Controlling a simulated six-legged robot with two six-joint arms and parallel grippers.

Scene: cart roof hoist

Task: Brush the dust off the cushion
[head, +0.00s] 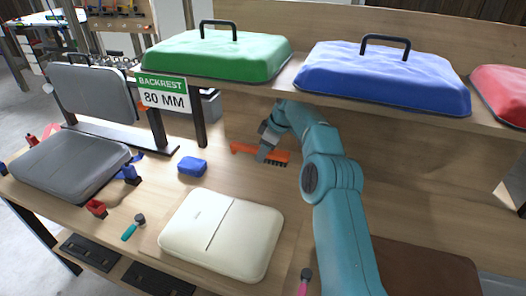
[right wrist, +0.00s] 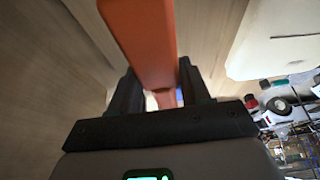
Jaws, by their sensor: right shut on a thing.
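My right gripper (head: 266,146) is shut on an orange brush (head: 242,148) with dark bristles, under the raised shelf at the back of the bench. In the right wrist view the orange handle (right wrist: 142,40) runs up between the two dark fingers (right wrist: 157,95). A cream cushion (head: 234,226) with a dark slit lies on the bench, in front of the brush and apart from it. Its pale edge shows at upper right in the right wrist view (right wrist: 280,35). I cannot make out dust on it. My left gripper is not in view.
A grey seat pad (head: 70,162) and backrest (head: 95,92) stand at left. A blue block (head: 192,166), red clamp (head: 96,208) and teal-handled tool (head: 130,230) lie near the cream cushion. Green (head: 215,52) and blue (head: 380,78) padded lids sit on the shelf (head: 275,92) above.

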